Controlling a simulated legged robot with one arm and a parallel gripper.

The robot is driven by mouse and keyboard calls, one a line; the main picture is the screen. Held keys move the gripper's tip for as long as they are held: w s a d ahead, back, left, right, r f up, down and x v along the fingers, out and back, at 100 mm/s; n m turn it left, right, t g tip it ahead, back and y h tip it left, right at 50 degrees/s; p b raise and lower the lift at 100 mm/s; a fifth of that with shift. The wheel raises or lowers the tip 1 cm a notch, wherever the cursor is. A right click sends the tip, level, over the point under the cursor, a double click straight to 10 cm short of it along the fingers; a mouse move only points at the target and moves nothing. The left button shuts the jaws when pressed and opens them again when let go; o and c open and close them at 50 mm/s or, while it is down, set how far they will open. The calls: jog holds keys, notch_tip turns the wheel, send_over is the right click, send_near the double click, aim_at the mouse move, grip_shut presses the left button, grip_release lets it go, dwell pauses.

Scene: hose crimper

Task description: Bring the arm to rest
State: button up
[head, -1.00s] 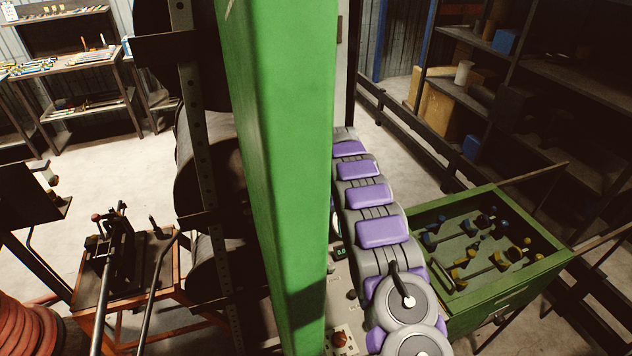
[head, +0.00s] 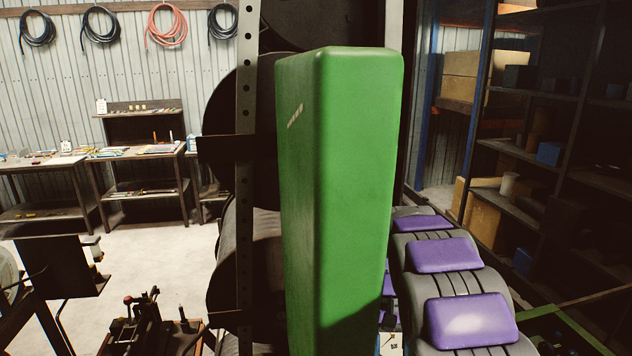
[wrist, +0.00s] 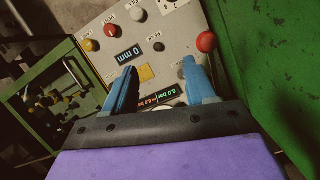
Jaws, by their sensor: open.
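My arm shows in the head view as grey links with purple pads, running up the right of a tall green machine housing (head: 340,180). My gripper (wrist: 155,85) is in the wrist view, with two blue fingers apart and nothing between them. My gripper is out of the head view.
A green tray (wrist: 50,95) with fittings stands left of the panel in the wrist view. Dark shelving (head: 545,150) stands at the right. Benches (head: 140,170) line the back wall, below hung hoses (head: 165,27). Open floor (head: 150,240) lies at the left.

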jog(key=s+a+f+n+t+b, duration=0.1)
jog(key=s+b, duration=0.3)
jog(key=s, duration=2.9)
jog(key=shift+a+f+t, duration=0.3)
jog(key=shift+a+f, duration=0.05)
jog(key=shift+f, duration=0.35)
jog(key=shift+s, duration=0.1)
